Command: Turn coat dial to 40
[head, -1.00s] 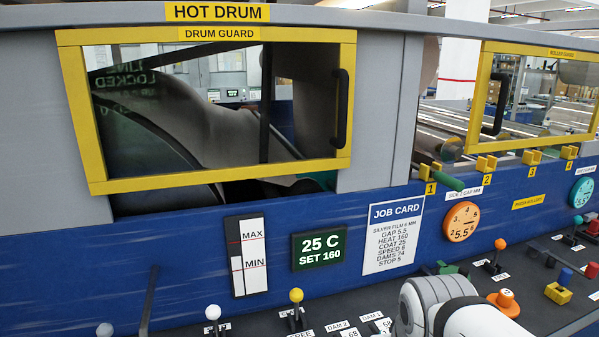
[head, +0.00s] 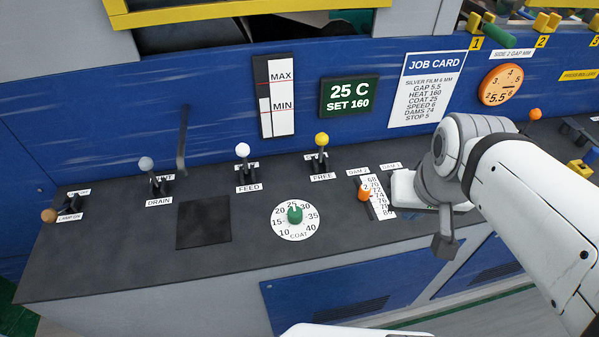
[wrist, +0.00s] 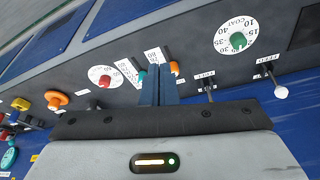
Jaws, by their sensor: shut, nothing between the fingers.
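The coat dial (head: 285,229) is a white round plate on the dark console, with numbers from 10 to 40 and a green knob (head: 295,215) at its centre. The knob appears to point near 25, though its mark is small. In the wrist view the dial (wrist: 250,27) is upside down at the upper right, with its green knob (wrist: 238,40). My gripper (wrist: 158,70) has its two blue-grey fingers together and empty. It is over the dam scales, apart from the coat dial. In the head view my wrist is right of the dial and the fingertips are hidden.
An orange slider knob (head: 364,194) stands between the dial and my wrist. Levers for drain (head: 147,165), feed (head: 243,151) and free (head: 321,140) rise behind. A job card (head: 428,88) reads COAT 25. A dark square (head: 204,222) lies left of the dial.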

